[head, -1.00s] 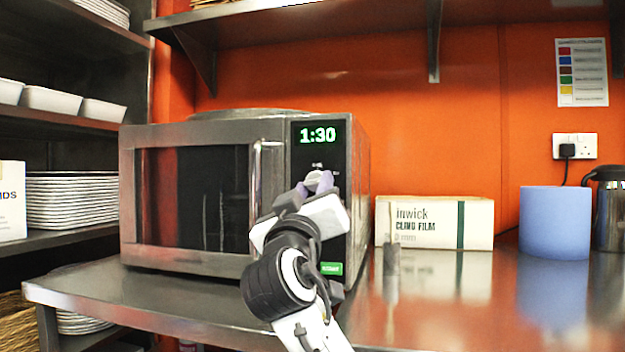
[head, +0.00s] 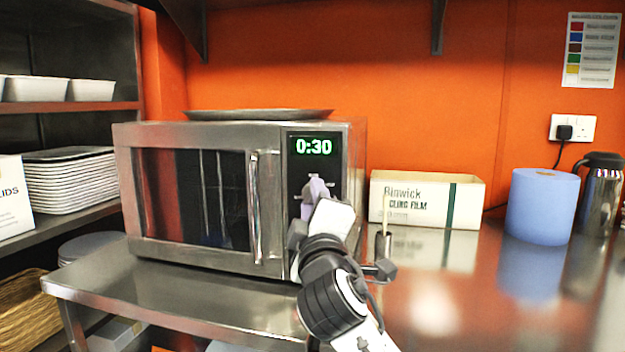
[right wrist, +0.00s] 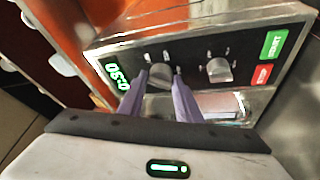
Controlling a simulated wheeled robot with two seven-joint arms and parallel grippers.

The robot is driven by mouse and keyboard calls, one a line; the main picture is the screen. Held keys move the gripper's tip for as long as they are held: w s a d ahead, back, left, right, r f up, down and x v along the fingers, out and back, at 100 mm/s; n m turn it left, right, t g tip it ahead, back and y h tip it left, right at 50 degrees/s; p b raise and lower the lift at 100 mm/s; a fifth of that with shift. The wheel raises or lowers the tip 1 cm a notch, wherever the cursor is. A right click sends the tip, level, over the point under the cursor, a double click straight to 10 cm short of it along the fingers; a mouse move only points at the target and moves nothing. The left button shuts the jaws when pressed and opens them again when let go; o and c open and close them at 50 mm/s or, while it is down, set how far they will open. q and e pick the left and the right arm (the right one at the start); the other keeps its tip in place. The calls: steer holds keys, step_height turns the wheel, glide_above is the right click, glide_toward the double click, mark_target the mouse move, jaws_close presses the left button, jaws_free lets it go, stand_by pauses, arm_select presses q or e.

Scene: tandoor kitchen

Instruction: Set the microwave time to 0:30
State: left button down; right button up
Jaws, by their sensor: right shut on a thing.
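The microwave (head: 205,255) stands on the steel counter with its door shut. Its green display (head: 313,146) reads 0:30. The display also shows, sideways, in the right wrist view (right wrist: 117,74). My right gripper (head: 316,186) is at the control panel, shut on the upper knob (right wrist: 160,76), with one purple finger on each side of it. In the head view the gripper mostly hides this knob. A second knob (right wrist: 219,69) shows free in the right wrist view, near the green button (right wrist: 273,44) and red button (right wrist: 262,75). My left gripper is not in view.
A cling film box (head: 425,200), a blue roll (head: 542,207) and a steel flask (head: 600,195) stand right of the microwave. A round tray (head: 258,115) lies on top of it. Shelves with white trays (head: 68,185) are at the left. The right front counter is clear.

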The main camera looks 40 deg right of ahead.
steer(key=shift+f+n+p, duration=0.1)
steer(key=shift+n+p, duration=0.3)
steer(key=shift+p, duration=0.05)
steer(key=shift+f, duration=0.1)
steer(key=o, duration=1)
steer(key=v, duration=1)
steer(key=shift+s+a, duration=0.1)
steer(key=shift+s, duration=0.05)
